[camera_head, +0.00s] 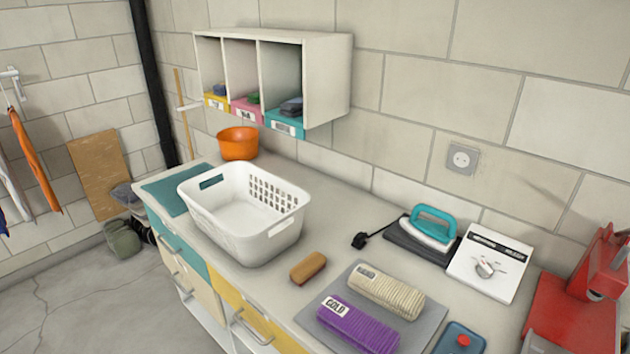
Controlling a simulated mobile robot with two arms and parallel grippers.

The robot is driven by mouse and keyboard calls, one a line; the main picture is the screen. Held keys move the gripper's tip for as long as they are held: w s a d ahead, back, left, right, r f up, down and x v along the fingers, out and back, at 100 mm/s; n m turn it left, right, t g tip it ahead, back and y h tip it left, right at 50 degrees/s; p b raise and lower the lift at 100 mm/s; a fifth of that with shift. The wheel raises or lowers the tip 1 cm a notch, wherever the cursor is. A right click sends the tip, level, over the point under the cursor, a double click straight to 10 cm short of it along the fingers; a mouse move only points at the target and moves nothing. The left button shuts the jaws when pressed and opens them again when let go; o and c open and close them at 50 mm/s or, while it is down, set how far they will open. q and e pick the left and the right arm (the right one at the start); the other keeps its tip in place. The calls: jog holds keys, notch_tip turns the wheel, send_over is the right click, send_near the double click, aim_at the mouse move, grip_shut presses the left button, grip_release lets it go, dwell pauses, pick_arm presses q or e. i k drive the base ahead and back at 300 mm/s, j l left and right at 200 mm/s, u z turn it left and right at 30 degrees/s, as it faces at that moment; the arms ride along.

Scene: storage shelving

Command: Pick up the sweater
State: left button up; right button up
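Two ribbed, rolled or folded knit-looking items lie side by side on a grey mat (425,329) on the counter. I cannot tell which, if either, is the sweater. Small folded dark items also sit in the wall cubbies, too small to identify. Neither of my grippers is in view.
An empty-looking white basket (243,226) stands left of the mat, with a brown brush-like block (308,268) between them. A teal iron (433,225) and white panel (489,262) lie behind. A red object (572,316) fills the right edge. Cubbies (328,80) hang above.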

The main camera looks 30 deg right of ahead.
aim_at(404, 301)
jog(key=z, duration=1.35)
